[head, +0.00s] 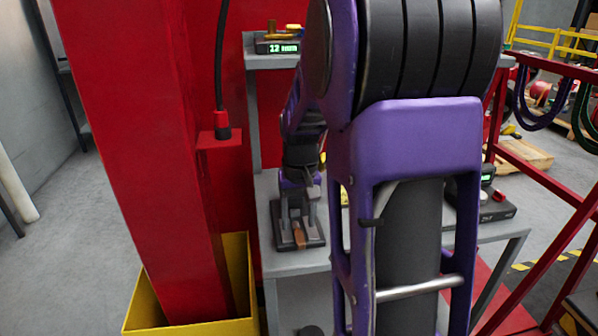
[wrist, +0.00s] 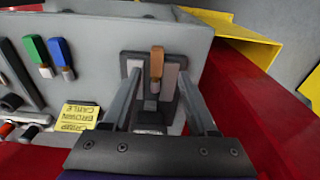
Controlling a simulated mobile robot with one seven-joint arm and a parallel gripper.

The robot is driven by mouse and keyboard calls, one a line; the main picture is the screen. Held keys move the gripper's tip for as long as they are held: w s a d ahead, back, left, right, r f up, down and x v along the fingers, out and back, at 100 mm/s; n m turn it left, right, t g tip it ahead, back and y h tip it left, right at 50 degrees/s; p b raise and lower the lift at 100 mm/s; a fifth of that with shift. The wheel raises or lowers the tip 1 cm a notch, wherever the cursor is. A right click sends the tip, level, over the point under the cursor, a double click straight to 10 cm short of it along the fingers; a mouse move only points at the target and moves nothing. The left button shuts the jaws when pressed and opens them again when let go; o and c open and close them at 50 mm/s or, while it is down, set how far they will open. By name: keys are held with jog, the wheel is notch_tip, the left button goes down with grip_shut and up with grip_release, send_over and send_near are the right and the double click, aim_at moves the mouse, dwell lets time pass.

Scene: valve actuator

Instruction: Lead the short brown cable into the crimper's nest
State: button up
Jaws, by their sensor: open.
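The short brown cable (wrist: 157,62) shows as a brown block with a grey lower end. It lies at the crimper (wrist: 126,65), a black base with grey plates on the grey bench. In the head view the brown cable (head: 299,238) shows at the front of the crimper (head: 284,246). My gripper (wrist: 157,76) is open, with one finger on each side of the cable and visible gaps between. In the head view my gripper (head: 298,213) is low over the crimper. I cannot tell whether the cable's end sits in the nest.
Green (wrist: 35,50) and blue (wrist: 60,52) cables lie left on the bench, near a yellow note (wrist: 78,115) reading "crimp brown cable". A red post (head: 150,150) in a yellow bin (head: 240,275) stands left. A shelf display (head: 277,47) reads 12 mm.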

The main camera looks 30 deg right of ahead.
aim_at(301, 239)
notch_tip(301, 239, up, 12)
jog(key=p, duration=0.1)
jog(key=shift+d+r+t, duration=0.2)
jog(key=shift+d+t, duration=0.1)
jog(key=shift+t, duration=0.1)
